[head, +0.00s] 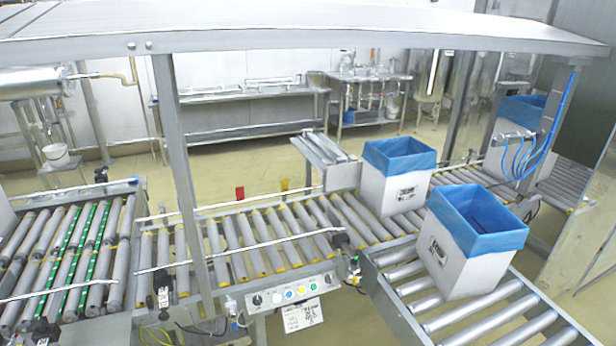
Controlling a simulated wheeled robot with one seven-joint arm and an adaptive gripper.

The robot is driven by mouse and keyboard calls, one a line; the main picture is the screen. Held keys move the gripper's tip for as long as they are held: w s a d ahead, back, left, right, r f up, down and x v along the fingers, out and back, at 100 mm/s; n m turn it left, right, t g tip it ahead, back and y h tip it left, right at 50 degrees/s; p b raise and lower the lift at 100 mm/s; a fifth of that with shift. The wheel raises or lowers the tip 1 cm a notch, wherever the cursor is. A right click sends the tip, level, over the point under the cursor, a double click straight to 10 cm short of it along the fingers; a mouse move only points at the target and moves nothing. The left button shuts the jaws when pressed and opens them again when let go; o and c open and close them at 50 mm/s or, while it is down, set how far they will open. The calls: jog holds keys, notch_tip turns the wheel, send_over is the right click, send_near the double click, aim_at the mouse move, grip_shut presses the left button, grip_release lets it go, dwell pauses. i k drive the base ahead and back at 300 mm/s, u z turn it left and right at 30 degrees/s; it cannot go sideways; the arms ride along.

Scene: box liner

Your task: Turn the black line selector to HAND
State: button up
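A grey control panel (270,312) is fixed to the front side of the roller conveyor, low in the middle of the head view. A black knob (257,300) sits at its left end, and another small dark knob (328,279) sits at its right end. Between them is a row of white, blue, yellow and green buttons (301,290). The markings and the direction each knob points are too small to read, so I cannot tell which is the line selector. My gripper is not in view.
A paper label (302,314) hangs below the panel. Black sensor brackets (161,289) and cables stand to its left. Two white boxes with blue liners (394,178) (470,240) stand on the rollers at right.

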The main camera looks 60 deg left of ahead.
aim_at(257, 300)
jog(key=i, duration=1.15)
jog(key=u, duration=2.7)
jog(key=i, duration=1)
jog(key=z, duration=0.05)
jog(key=k, duration=0.5)
jog(key=u, duration=0.5)
jog(key=i, duration=0.5)
